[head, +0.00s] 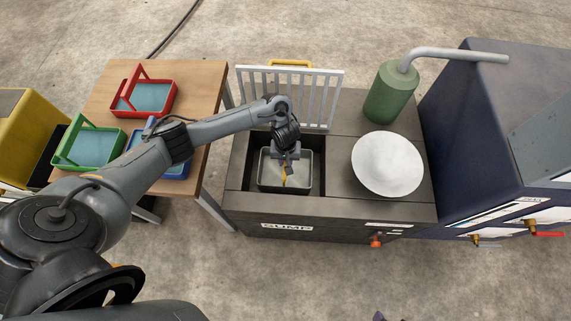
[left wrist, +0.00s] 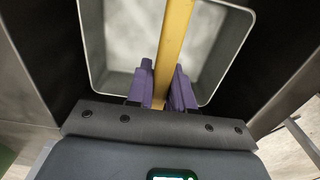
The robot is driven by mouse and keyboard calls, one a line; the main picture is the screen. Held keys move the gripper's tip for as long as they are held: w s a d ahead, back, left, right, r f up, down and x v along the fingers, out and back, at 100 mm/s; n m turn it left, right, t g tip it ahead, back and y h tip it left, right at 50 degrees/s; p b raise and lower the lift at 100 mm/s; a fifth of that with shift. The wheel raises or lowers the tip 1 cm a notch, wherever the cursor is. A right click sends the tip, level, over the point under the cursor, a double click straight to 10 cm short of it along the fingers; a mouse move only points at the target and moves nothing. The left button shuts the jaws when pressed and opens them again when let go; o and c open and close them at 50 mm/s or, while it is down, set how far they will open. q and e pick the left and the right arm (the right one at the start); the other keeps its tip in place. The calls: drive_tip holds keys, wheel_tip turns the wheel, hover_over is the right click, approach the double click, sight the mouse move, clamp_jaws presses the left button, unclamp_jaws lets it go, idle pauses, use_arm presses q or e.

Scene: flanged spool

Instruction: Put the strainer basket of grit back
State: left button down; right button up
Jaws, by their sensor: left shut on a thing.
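The strainer basket (head: 266,183) is a grey rectangular box with a yellow handle bar, inside the dark opening of the sump (head: 335,206). Its pale inside and grey wall also show in the left wrist view (left wrist: 96,45). My left gripper (head: 287,160) reaches down into it from above. Its purple fingers (left wrist: 161,88) are shut on the yellow handle (left wrist: 175,40), one on each side. I cannot tell whether the basket rests on something or hangs. A small dark purple tip at the bottom edge of the head view may be my right gripper (head: 378,316).
A pale barred grate (head: 318,100) with a yellow handle stands up behind the opening. Coloured trays stand on a wooden table (head: 190,80) at left.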

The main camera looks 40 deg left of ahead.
use_arm(q)
wheel_tip(320, 180, down, 2)
drive_tip(key=shift+f+b, duration=0.15)
drive_tip(key=shift+b, duration=0.35)
use_arm(e)
drive_tip(key=shift+f, duration=0.85)
use_arm(q)
drive_tip(key=shift+f, duration=0.1)
use_arm(e)
drive_tip(key=shift+d+r, duration=0.1)
use_arm(q)
drive_tip(key=c, duration=1)
unclamp_jaws()
